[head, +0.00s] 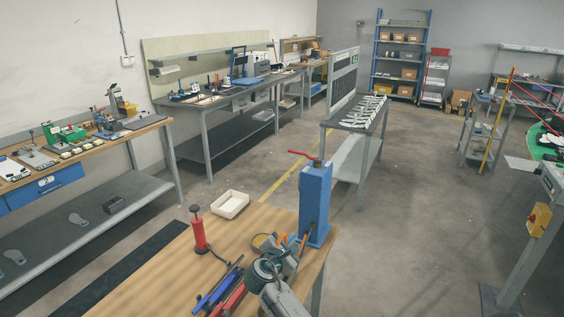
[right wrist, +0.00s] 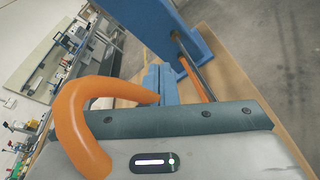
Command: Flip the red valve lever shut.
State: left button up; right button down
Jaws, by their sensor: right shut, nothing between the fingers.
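The red valve lever (head: 303,154) sits on top of a blue post (head: 315,200) at the right end of the wooden bench. Its handle points left, nearly level with a slight upward tilt. My right gripper (head: 293,248) is low in front of the post's base, well below the lever. In the right wrist view, the gripper's fingers (right wrist: 158,80) are together with nothing between them. The blue post (right wrist: 200,35) and a grey pipe (right wrist: 186,52) show just beyond them. The lever is outside that view. My left gripper is not in view.
On the wooden bench (head: 170,262) stand a red hand pump (head: 198,232) and a cream tray (head: 231,204). Blue, black and red bar-like tools (head: 222,290) lie left of my right arm. The space around the lever looks clear.

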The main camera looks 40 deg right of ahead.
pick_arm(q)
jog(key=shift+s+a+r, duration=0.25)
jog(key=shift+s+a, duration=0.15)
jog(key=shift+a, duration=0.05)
pick_arm(e)
jog(key=w+r+n+h, duration=0.2)
jog(key=w+r+n, duration=0.1)
jog(key=w+r, duration=0.2)
jog(key=w+r+n+t+h, duration=0.1)
jog(key=w+r+n+h, duration=0.1)
jog(key=w+r, duration=0.3)
notch_tip(320, 180, up, 5)
jog(key=shift+w+d+f+n+h, duration=0.1)
jog(key=shift+w+d+n+h, duration=0.3)
jog(key=shift+n, duration=0.5)
